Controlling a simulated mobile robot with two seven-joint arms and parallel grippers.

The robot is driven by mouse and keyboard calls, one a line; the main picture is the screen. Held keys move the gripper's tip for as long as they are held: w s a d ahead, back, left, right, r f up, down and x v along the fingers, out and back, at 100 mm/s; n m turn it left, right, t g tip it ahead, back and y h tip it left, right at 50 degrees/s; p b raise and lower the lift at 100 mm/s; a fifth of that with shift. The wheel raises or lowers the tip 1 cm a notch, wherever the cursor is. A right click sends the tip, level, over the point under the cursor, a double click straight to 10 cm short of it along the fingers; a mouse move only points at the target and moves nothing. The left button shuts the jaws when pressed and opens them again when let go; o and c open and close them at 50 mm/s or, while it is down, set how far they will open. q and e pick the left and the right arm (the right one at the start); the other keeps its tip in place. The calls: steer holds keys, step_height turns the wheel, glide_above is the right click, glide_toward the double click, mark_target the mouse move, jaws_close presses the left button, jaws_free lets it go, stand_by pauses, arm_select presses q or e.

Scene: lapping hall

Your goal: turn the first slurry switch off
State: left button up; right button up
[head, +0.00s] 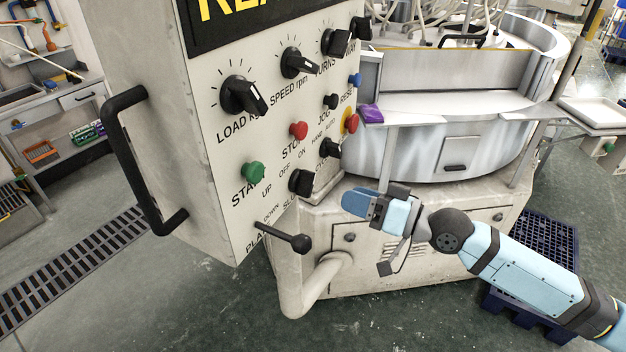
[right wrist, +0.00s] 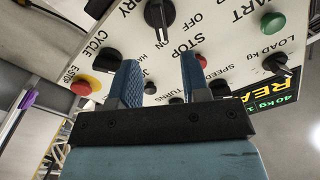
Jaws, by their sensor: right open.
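The slurry switch (head: 300,183) is a black rotary knob low on the pale control panel, with ON and OFF lettering above it and part of its SLURRY label below. My right gripper (head: 360,202) is open and empty, to the right of and apart from the knob. Its two blue fingers (right wrist: 157,70) point toward the panel in the right wrist view. My left gripper is not in view.
Close by are the cycle knob (head: 330,148), red stop button (head: 298,130), green start button (head: 252,172) and a black-balled lever (head: 300,243). A black handle (head: 145,165) juts from the panel's left side. The round machine (head: 450,150) stands behind my right arm.

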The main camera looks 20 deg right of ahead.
mark_target(313, 185)
steer(key=p+x, duration=0.2)
steer(key=x, duration=0.7)
steer(key=shift+c, duration=0.2)
jaws_close()
